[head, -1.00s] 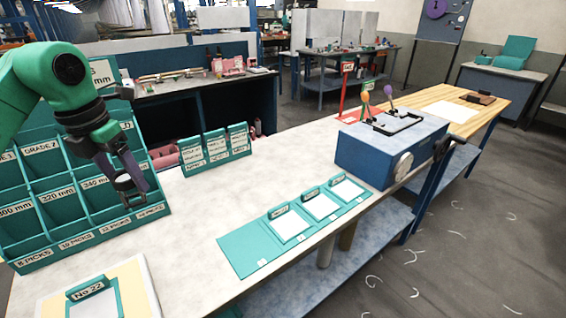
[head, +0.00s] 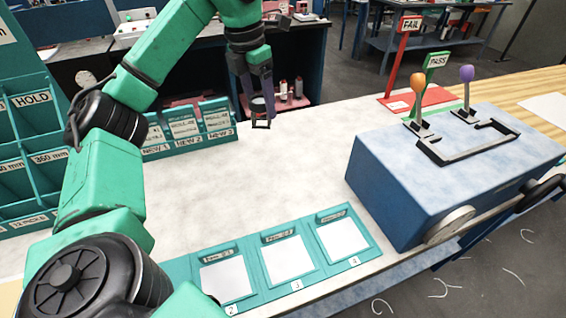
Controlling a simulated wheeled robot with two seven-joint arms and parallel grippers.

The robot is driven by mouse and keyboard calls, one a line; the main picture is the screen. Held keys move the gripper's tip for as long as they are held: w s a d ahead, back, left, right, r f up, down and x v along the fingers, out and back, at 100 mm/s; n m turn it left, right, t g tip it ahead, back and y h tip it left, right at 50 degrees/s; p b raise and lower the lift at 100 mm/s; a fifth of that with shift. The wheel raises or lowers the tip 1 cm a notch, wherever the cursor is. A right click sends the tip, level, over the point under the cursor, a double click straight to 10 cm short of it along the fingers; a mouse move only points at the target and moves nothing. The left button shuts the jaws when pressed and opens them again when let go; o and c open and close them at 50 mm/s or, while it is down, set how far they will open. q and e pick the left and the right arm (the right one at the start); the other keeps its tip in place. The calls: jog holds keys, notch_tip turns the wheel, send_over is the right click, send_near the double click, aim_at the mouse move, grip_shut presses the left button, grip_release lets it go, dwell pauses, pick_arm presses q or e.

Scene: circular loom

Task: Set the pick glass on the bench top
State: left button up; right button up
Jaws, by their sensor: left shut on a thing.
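My left gripper (head: 258,97) hangs fingers-down above the far part of the bench top (head: 290,165), to the right of the small card rack. It is shut on the pick glass (head: 261,122), a small dark framed piece that sticks out below the fingertips. The pick glass looks clear of the pale bench surface, though the exact gap is hard to judge. The fingers hide part of it. My right gripper is not in view.
A teal card rack (head: 187,131) stands left of the gripper. A teal board with white cards (head: 283,258) lies along the front edge. A blue box with levers (head: 397,190) stands at right, with FAIL (head: 410,24) and PASS (head: 436,61) signs behind. The middle bench is clear.

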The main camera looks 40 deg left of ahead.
aim_at(254, 128)
pick_arm(q)
jog(key=f+b, duration=0.1)
jog(key=f, duration=0.1)
jog(key=s+f+b, duration=0.1)
jog(key=f, duration=0.1)
jog(key=shift+s+a+f, duration=0.1)
jog(key=shift+s+f, duration=0.05)
jog(key=shift+f, duration=0.2)
jog(key=shift+s+a+f, duration=0.15)
jog(key=shift+s+f, duration=0.25)
jog(key=shift+f, duration=0.3)
jog(key=f, duration=1.1)
jog(key=shift+w+p, duration=0.3)
jog(key=shift+p, duration=0.05)
jog(key=shift+f, duration=0.35)
jog(key=shift+w+f, duration=0.1)
jog(key=shift+f, duration=0.05)
jog(key=o, duration=1.3)
jog(key=shift+o, duration=0.2)
jog(key=shift+r, duration=0.3)
notch_tip(254, 128, up, 12)
jog(key=s, duration=0.1)
jog(key=shift+s+f, duration=0.2)
jog(key=shift+s, duration=0.2)
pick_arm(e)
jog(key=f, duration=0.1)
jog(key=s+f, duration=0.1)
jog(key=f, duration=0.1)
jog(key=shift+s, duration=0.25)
